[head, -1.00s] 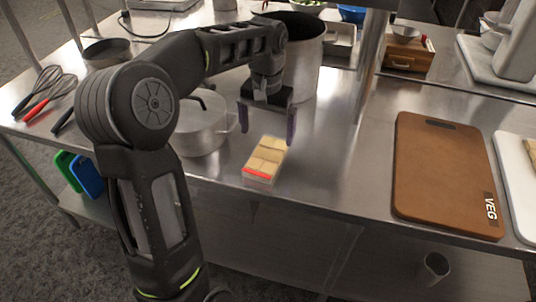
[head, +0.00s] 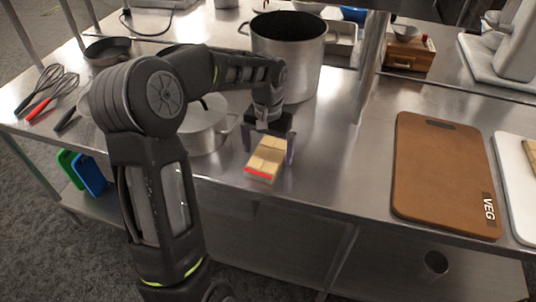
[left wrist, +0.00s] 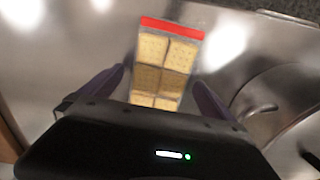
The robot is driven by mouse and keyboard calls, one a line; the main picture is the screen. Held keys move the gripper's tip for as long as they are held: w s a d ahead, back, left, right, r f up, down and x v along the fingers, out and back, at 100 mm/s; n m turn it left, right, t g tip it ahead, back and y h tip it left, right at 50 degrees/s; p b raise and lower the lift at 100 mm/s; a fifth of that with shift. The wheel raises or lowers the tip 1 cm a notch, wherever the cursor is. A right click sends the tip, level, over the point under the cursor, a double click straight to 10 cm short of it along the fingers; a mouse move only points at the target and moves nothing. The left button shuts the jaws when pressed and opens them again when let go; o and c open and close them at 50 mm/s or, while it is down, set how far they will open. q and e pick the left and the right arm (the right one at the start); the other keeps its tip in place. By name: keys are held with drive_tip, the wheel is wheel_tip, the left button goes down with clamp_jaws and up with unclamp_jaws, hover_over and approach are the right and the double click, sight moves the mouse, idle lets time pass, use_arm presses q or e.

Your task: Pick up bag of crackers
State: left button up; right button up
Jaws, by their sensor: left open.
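The bag of crackers (head: 266,158) is a clear pack of square crackers with a red strip along one end. It lies on the steel table near the front edge, red end toward me. My left gripper (head: 269,150) is open over the pack, with one finger on each side of it. In the left wrist view the bag of crackers (left wrist: 165,65) shows between the open fingers of my left gripper (left wrist: 165,82), red end pointing away. I cannot tell whether the fingers touch it. My right gripper is not in view.
A brown cutting board (head: 443,175) lies to the right. The table between pack and board is clear.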

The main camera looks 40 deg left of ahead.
sight(268, 153)
use_arm(q)
drive_tip(key=shift+f, duration=0.4)
drive_tip(key=c, duration=1.5)
drive_tip(key=shift+o, duration=0.2)
drive_tip(key=shift+r, duration=0.15)
wheel_tip(268, 153, up, 10)
drive_tip(key=b, duration=0.1)
